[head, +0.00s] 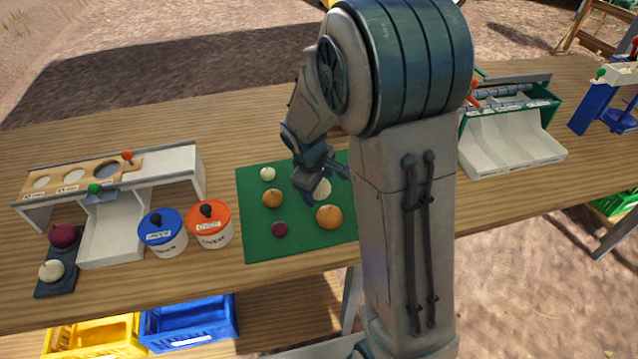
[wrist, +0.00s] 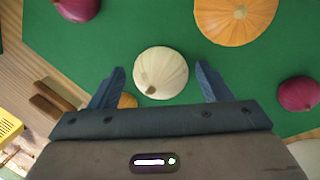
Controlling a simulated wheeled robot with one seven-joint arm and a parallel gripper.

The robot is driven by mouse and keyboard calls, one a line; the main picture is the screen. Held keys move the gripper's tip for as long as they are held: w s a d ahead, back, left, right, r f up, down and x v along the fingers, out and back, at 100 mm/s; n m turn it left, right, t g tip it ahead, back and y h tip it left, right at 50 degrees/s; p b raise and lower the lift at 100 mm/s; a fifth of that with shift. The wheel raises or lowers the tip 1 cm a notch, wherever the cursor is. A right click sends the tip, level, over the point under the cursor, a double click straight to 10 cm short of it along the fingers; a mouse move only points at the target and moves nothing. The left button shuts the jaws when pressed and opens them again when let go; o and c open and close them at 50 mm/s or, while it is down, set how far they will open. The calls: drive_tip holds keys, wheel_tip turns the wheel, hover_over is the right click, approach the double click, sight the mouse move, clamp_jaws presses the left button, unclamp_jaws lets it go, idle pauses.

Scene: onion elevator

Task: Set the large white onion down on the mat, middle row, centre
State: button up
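The large white onion (head: 322,188) appears to rest on the green mat (head: 253,238), in the middle row, centre, behind a large orange onion (head: 329,216). In the wrist view the white onion (wrist: 160,72) stands between the fingers of my gripper (wrist: 159,66), with a gap on each side. My gripper (head: 328,178) is open around it and partly hides it in the head view. My arm hides the right part of the mat.
On the mat's left side are a small white onion (head: 267,173), an orange onion (head: 272,198) and a purple onion (head: 280,229). Blue (head: 163,232) and orange (head: 210,224) lidded tubs stand left of the mat. A white chute (head: 510,145) stands to the right.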

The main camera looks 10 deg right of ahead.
drive_tip(key=shift+r, duration=0.5)
drive_tip(key=p+v, duration=0.1)
drive_tip(key=v, duration=1)
drive_tip(key=s+d+r+m+y, duration=0.2)
drive_tip(key=s+m, duration=0.7)
drive_tip(key=s, duration=0.9)
drive_tip(key=shift+r, duration=0.15)
drive_tip(key=shift+d, duration=0.15)
